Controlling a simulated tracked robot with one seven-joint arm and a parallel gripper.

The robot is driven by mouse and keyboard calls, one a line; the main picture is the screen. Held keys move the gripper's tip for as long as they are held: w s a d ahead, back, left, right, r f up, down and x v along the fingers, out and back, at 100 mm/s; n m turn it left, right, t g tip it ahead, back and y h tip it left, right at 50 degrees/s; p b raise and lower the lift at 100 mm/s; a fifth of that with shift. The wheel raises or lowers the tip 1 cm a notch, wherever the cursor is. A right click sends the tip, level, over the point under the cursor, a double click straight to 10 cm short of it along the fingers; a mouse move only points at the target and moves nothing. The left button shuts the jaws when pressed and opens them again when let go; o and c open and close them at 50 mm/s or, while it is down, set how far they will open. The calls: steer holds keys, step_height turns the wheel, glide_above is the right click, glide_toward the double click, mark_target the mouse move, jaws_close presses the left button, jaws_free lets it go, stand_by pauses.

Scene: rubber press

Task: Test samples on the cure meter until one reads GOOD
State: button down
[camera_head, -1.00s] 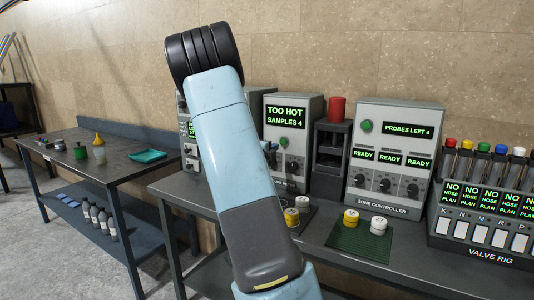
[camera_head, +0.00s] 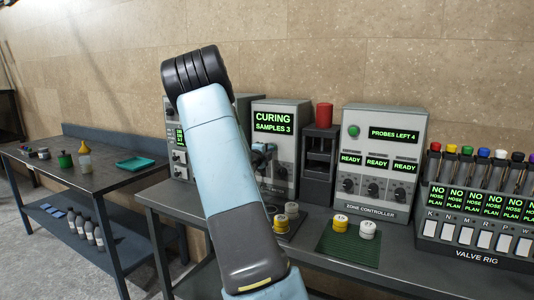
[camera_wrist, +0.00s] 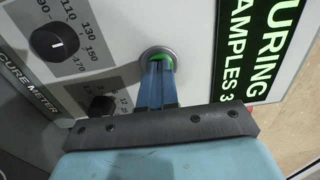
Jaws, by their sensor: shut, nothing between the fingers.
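The cure meter (camera_head: 286,160) is a grey box on the bench, partly behind my arm. Its screen (camera_head: 274,121) reads "CURING" and "SAMPLES 3". In the wrist view its panel shows a dial (camera_wrist: 58,43) and a lit green button (camera_wrist: 160,58). My gripper (camera_wrist: 158,68) is shut and empty, with its fingertips at this button, seemingly touching it. A yellow puck (camera_head: 341,221) and a white puck (camera_head: 368,228) stand on a green mat (camera_head: 346,245).
A press with a red top (camera_head: 324,115) and the zone controller (camera_head: 385,155), all zones "READY", stand right of the meter. The valve rig (camera_head: 478,215) is at far right. A side table (camera_head: 100,175) at left holds bottles and a teal tray (camera_head: 136,163).

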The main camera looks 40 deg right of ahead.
steer(key=shift+w+d, duration=0.1)
steer(key=shift+d, duration=0.25)
steer(key=v, duration=1.4)
steer(key=shift+f, duration=0.1)
